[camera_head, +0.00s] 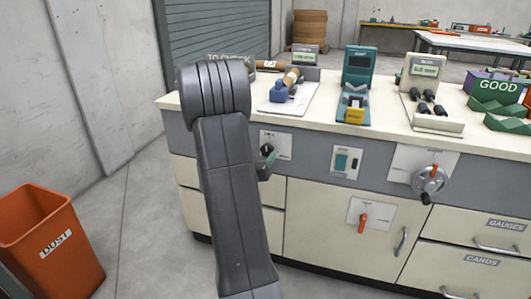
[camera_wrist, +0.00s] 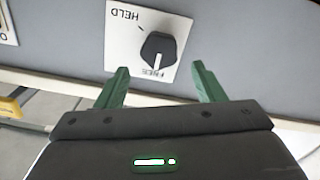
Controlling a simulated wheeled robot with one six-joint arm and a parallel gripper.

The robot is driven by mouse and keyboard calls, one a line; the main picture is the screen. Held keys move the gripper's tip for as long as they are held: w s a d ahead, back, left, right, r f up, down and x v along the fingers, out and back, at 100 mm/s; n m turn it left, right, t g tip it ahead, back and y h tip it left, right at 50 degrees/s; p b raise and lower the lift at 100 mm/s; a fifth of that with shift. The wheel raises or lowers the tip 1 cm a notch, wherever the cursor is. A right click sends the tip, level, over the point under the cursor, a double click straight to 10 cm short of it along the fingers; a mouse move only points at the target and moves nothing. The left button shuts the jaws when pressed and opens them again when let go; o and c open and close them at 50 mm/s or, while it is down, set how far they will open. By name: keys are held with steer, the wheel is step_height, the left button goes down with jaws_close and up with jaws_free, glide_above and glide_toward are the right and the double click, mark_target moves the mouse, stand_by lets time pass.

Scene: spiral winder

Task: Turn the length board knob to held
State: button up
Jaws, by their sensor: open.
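A black knob (camera_wrist: 158,48) sits on a white plate (camera_wrist: 122,45) on the grey front panel. In the wrist view the lettering is upside down, with HELD at upper left and FREE at the bottom. The knob's white pointer line points at FREE. My gripper (camera_wrist: 160,67) is open, its two green fingers apart on either side of the knob's lower end. The fingers look short of the knob and hold nothing. In the head view the knob's plate (camera_head: 286,144) shows beside my arm, with my gripper (camera_head: 268,160) partly hidden by the arm.
A white-framed switch (camera_head: 346,162), a crank wheel (camera_head: 430,179) and an orange lever (camera_head: 363,222) are to the right on the same bench front. Small devices stand on the bench top. An orange DUST bin (camera_head: 50,235) stands at left, with clear floor beside it.

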mark_target(266, 150)
steer(key=shift+x, duration=2.7)
steer(key=c, duration=1)
steer(key=shift+o, duration=0.2)
steer(key=shift+b, duration=0.3)
